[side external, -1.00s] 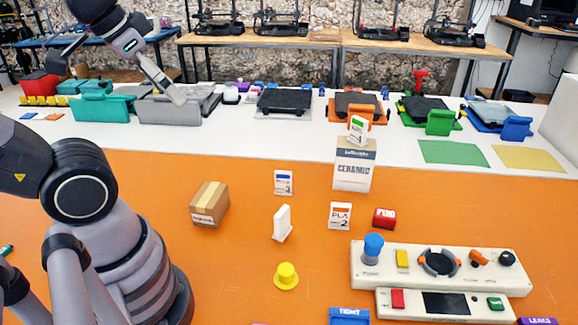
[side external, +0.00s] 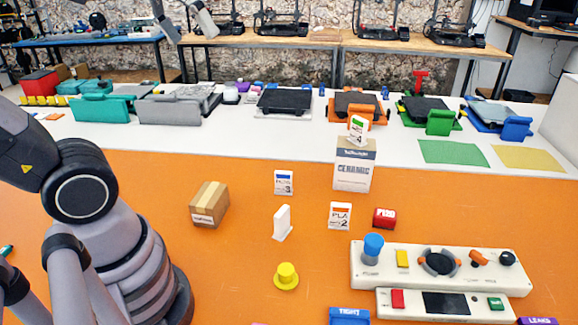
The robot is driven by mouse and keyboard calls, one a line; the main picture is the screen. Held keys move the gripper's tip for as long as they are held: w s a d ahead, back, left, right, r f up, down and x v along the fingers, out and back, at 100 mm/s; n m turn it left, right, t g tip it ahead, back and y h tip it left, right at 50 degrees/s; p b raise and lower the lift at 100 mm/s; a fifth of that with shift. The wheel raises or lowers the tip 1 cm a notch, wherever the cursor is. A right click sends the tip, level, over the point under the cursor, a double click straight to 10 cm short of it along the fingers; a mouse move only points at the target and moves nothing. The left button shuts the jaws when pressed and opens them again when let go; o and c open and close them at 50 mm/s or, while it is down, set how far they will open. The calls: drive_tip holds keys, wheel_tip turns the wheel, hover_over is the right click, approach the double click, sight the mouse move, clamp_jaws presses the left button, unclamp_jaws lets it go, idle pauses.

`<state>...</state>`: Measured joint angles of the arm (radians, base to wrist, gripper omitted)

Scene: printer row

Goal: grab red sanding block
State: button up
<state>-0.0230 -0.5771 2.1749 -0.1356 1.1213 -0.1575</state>
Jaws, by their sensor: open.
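A small red block (side external: 384,218) with a pale marking on its front lies on the orange mat, just right of the "PLA 2" card. It looks like the red sanding block, but its label is too small to read. My gripper (side external: 187,24) is at the top edge of the side view, partly cut off. Its two fingers are spread apart with nothing between them. It is high up, far to the left of the red block and well away from it.
The white "PLA 2" card (side external: 340,216) stands close to the block's left. A control panel (side external: 440,264) lies just in front of it. A tall ceramic box (side external: 354,165) stands behind. A cardboard box (side external: 209,204), white upright piece (side external: 283,223) and yellow knob (side external: 286,276) stand further left.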

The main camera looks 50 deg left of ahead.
drive_tip(key=w+d+r+n+g+h, duration=0.1)
drive_tip(key=w+d+n+h, duration=0.15)
drive_tip(key=w, duration=0.35)
drive_tip(key=w+d+r+n+h, duration=0.1)
drive_tip(key=w+r+n, duration=0.15)
drive_tip(key=w, duration=0.25)
drive_tip(key=n+h, duration=0.9)
drive_tip(key=n, duration=0.4)
hover_over(382, 211)
drive_tip(key=a, duration=0.6)
wheel_tip(382, 211, down, 6)
drive_tip(key=shift+g+y, duration=0.25)
drive_tip(key=shift+g, duration=0.15)
drive_tip(key=f, duration=2.8)
drive_tip(key=s+f, duration=0.1)
drive_tip(key=f, duration=1.3)
drive_tip(key=shift+d, duration=0.35)
drive_tip(key=x, duration=0.7)
drive_tip(key=c, duration=1.4)
